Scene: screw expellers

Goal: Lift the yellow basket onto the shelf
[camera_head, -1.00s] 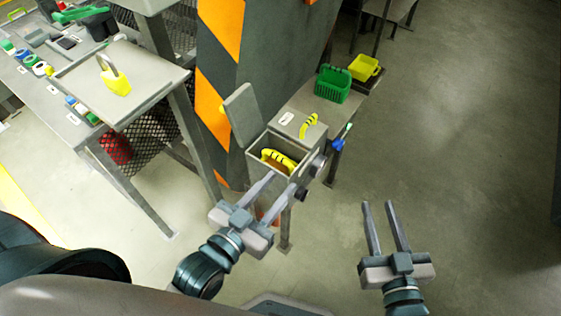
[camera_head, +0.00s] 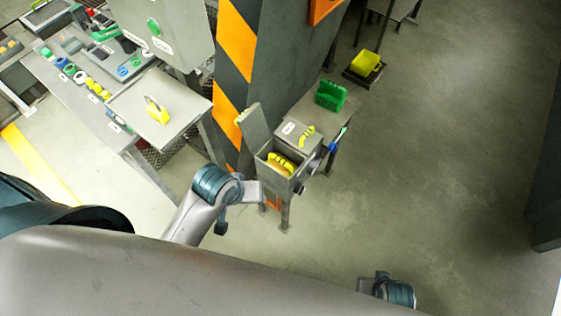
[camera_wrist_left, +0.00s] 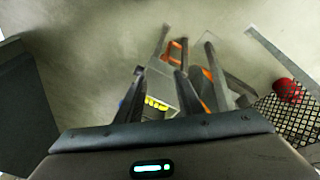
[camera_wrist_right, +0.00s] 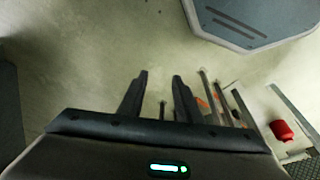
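The yellow basket (camera_head: 366,62) sits on a low dark base at the upper middle of the head view, beyond the green basket (camera_head: 330,96). The green basket stands on a grey table that may be the shelf (camera_head: 308,104). My left gripper (camera_wrist_left: 160,72) has its fingers apart, with nothing visibly held; only part of its arm's end shows in the head view. My right gripper (camera_wrist_right: 160,75) also has its fingers apart and empty; its wrist shows at the bottom edge of the head view. Both are well short of the yellow basket.
An open grey box (camera_head: 262,168) with yellow items stands before the table. A striped pillar (camera_head: 233,90) rises to its left. A workbench (camera_head: 75,90) and a stand with a yellow padlock (camera_head: 158,110) are at left. The floor (camera_head: 450,160) at right is clear.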

